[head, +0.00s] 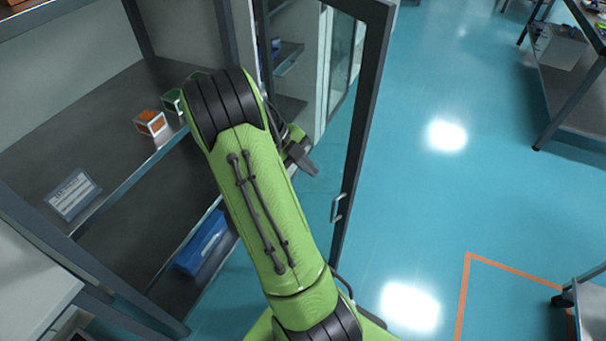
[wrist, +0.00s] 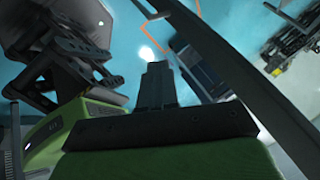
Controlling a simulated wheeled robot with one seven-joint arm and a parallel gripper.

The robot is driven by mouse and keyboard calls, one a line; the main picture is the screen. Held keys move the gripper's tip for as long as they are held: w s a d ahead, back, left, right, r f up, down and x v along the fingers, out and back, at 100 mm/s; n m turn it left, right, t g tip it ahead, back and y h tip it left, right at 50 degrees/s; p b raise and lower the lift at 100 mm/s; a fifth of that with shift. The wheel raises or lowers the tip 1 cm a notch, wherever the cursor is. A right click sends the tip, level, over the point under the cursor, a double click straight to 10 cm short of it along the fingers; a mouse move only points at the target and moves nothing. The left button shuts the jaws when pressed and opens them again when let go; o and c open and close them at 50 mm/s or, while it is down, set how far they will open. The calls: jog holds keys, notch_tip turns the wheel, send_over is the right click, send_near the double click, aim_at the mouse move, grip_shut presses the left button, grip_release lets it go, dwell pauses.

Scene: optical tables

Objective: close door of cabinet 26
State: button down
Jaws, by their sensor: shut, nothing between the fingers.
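The cabinet (head: 125,185) stands at the left with its front open and its shelves showing. Its glass door (head: 362,125), with a dark frame, is swung open and stands out from the cabinet's right side. The door's handle (head: 337,207) is low on the free edge. My gripper (head: 308,166) is on the cabinet side of the door, apart from the handle, partly hidden by my green arm. In the wrist view my gripper (wrist: 158,68) is shut and empty. A dark bar that looks like the door frame (wrist: 222,72) passes to its right. I cannot read a cabinet number.
Orange-and-white (head: 151,123) and green boxes (head: 173,101) sit on a shelf near a label card (head: 73,195). A blue bin (head: 201,243) is lower down. Blue floor (head: 450,200) right of the door is clear. A table (head: 570,90) and a cart (head: 590,295) stand farther right.

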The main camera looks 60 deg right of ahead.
jog(key=b, duration=0.3)
send_near(351, 191)
notch_tip(351, 191, down, 4)
jog(key=s+a, duration=0.1)
jog(key=a, duration=0.1)
jog(key=shift+s+d+p, duration=0.2)
jog(key=shift+s+d, duration=0.05)
jog(key=shift+d, duration=0.35)
jog(key=shift+s+d+p, duration=0.15)
jog(key=shift+s+d, duration=0.05)
jog(key=shift+d, duration=0.4)
jog(key=shift+s+d+r, duration=0.1)
jog(key=shift+s+d, duration=0.1)
jog(key=shift+d, duration=0.25)
